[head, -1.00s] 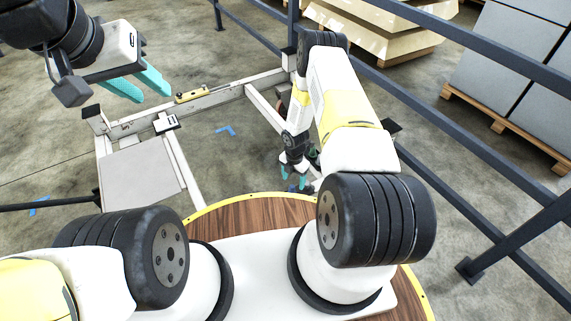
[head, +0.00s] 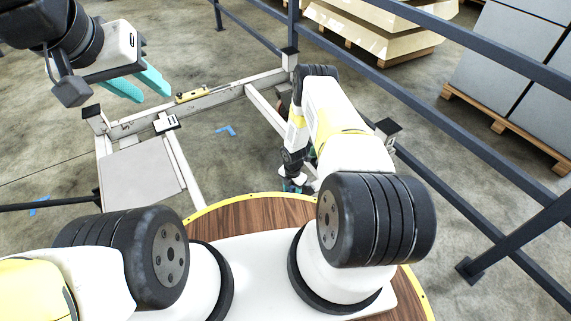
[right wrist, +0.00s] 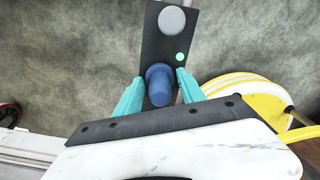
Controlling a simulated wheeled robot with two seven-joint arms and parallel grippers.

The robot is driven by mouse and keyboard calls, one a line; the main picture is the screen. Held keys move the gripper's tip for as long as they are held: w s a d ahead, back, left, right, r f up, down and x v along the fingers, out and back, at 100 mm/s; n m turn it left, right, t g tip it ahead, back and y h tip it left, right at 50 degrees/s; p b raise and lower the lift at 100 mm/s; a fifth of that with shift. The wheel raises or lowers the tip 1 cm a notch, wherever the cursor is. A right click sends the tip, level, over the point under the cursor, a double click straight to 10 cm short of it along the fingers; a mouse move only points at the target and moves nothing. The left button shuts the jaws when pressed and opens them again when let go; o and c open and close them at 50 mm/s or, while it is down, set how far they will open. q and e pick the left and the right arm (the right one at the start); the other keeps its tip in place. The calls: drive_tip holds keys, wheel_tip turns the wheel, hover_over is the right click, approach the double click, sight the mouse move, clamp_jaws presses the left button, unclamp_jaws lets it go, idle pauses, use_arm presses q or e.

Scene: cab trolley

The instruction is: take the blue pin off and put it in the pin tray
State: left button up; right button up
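The blue pin (right wrist: 159,84) stands at a dark plate (right wrist: 165,42) in the right wrist view. My right gripper (right wrist: 160,82) is open, with one teal finger on each side of the pin and a narrow gap at both sides. In the head view this gripper is mostly hidden low behind my right arm. My left gripper (head: 146,84) hangs at upper left, its two teal fingers apart and empty, above the trolley frame. I cannot pick out the pin tray for certain.
The plate carries a grey disc (right wrist: 171,19) and a green light (right wrist: 180,57). The pale trolley frame (head: 215,98) carries a yellow block (head: 192,95) and a flat grey panel (head: 140,172). A dark railing (head: 450,195) runs along the right.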

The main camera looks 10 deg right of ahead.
clamp_jaws()
